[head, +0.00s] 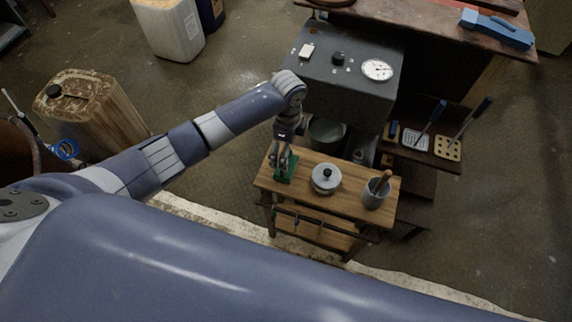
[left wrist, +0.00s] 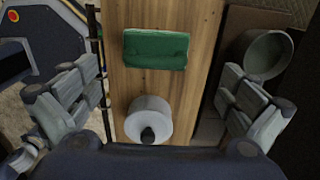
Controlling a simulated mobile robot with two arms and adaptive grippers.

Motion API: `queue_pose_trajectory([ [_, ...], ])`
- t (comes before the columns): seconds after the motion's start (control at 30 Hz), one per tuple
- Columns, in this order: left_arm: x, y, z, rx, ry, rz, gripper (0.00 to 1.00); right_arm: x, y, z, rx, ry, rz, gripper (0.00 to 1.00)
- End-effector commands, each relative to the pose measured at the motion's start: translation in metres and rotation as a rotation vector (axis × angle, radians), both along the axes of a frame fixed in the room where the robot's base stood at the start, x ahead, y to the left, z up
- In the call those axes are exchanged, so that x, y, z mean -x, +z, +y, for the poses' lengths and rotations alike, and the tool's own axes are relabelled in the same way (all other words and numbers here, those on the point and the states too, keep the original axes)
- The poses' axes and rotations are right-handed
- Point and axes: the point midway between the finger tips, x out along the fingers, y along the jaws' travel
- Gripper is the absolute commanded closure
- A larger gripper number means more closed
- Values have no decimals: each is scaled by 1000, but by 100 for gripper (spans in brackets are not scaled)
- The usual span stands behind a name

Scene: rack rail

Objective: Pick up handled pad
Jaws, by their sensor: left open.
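A green pad-like block (head: 286,174) lies on a small wooden table near its left end; no handle on it can be made out. In the left wrist view the green block (left wrist: 156,49) lies flat on the boards. My left gripper (head: 283,157) points down at the block, and its fingers partly cover it in the head view. In the left wrist view the fingers of my left gripper (left wrist: 158,73) are spread wide, with nothing held between them. A blue block with a handle (head: 496,29) lies on the far bench at the top right. My right gripper is not in view.
A lidded grey pot (head: 325,181) stands beside the green block, also in the left wrist view (left wrist: 146,112). A cup with a wooden pestle (head: 374,196) stands at the table's right end. A bucket (head: 327,132) and a grey gauge box (head: 345,80) stand behind.

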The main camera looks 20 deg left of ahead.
Motion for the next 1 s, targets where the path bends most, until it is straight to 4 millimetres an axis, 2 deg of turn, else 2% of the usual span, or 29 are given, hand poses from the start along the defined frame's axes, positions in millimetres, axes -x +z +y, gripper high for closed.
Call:
queue_pose_trajectory([
  [0.23, 3, -20, 0, 0, -1, 2, 0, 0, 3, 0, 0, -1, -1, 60],
  [0.5, 7, -58, 2, 1, 0, 0, 0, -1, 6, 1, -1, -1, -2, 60],
  [0.8, 7, -64, 2, 1, 0, -2, 0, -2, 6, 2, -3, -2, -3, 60],
  [0.83, 7, -64, 2, 1, 0, -2, 2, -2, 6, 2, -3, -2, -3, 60],
  [0.87, 7, -64, 2, 1, 0, -2, 9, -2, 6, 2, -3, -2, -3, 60],
  [1.0, 7, -64, 2, 1, 0, -2, 41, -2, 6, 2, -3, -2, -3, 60],
])
